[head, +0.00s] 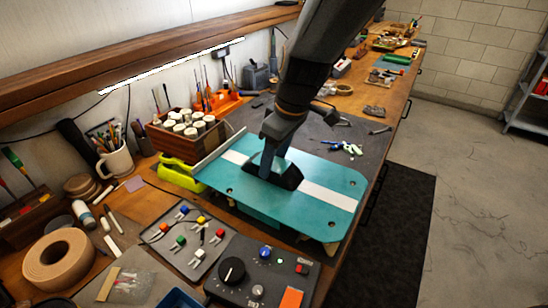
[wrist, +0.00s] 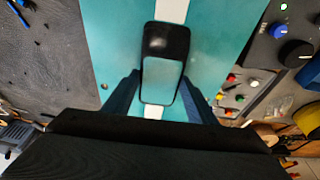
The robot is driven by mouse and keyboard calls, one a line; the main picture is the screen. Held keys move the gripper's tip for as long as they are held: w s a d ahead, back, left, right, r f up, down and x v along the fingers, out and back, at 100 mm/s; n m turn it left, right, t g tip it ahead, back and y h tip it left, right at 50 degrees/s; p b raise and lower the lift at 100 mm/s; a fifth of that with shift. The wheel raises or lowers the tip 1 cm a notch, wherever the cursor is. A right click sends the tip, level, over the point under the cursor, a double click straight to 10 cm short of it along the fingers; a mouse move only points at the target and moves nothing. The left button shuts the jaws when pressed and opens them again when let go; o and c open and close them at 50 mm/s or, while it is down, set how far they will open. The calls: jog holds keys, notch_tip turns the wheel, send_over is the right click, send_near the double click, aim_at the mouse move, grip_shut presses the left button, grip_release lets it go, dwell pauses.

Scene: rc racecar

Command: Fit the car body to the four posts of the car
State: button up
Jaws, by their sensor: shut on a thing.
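The car body (head: 320,187) is a flat teal panel with a white stripe, dark holes near its corners and a raised black cabin (head: 288,177). My gripper (head: 271,160) is over the middle of the body, shut on the cabin. In the wrist view, the fingers of my gripper (wrist: 158,95) press the cabin (wrist: 166,42) from both sides, with the teal panel (wrist: 112,45) beyond. The body looks roughly level above the bench. The car's posts and chassis are hidden beneath it, so I cannot tell whether posts sit in the holes.
A wooden box of white jars (head: 180,135) and a yellow-green object (head: 178,176) stand left of the body. A control box with knobs (head: 262,270) and a tray of small coloured parts (head: 185,238) are in front.

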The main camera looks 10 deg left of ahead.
aim_at(281, 166)
jog(key=shift+b+x, duration=0.65)
jog(key=shift+x, duration=0.2)
jog(key=o, duration=1.1)
jog(key=shift+d, duration=0.2)
jog(key=shift+b+v, duration=0.8)
jog(key=shift+v, duration=3.05)
jog(key=shift+s, duration=0.1)
